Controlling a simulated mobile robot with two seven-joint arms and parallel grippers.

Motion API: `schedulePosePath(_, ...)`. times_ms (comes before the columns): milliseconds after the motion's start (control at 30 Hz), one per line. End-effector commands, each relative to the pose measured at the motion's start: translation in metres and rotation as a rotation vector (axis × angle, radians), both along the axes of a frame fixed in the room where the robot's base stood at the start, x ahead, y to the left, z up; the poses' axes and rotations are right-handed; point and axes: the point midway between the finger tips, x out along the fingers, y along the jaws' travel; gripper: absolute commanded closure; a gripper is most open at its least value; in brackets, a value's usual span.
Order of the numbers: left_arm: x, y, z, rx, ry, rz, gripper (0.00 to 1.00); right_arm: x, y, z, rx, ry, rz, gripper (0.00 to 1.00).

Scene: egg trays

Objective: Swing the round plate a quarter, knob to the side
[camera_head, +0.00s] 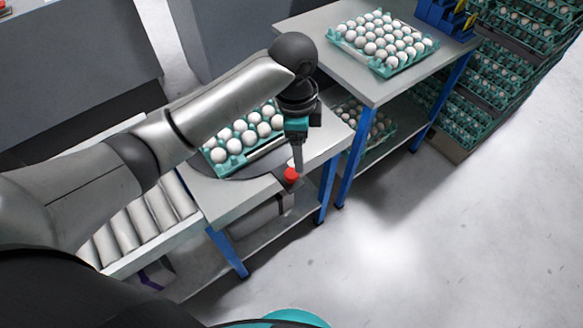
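The round plate (255,169) is grey and lies on the near table, mostly hidden under an egg tray (252,154) and my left arm. A red knob (291,175) sits on a dark mount at the table's front right edge. Whether that mount belongs to the plate is hard to tell. My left gripper (298,172) points down at the red knob, with its fingertips right at or just behind the knob's top. The fingers overlap from this side, so their opening and any contact are unclear. My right gripper is not in view.
A second table (341,70) at the back right holds a full egg tray (384,69) and a blue rack (446,20). Stacked egg trays (489,85) stand at the far right. A roller conveyor (150,222) adjoins the near table's left. The floor at right is clear.

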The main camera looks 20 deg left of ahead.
Motion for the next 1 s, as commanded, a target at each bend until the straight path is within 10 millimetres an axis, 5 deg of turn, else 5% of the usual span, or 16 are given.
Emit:
schedulePosePath(200,0.021,0.022,0.022,0.061,0.022,-0.053,0.23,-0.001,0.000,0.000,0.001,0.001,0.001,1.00)
schedulePosePath(367,0.023,0.026,0.020,0.070,0.029,-0.060,0.23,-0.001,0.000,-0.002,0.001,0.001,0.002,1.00)
schedulePosePath(1000,0.023,0.025,-0.103,0.069,0.028,-0.058,0.23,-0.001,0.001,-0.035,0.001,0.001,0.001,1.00)
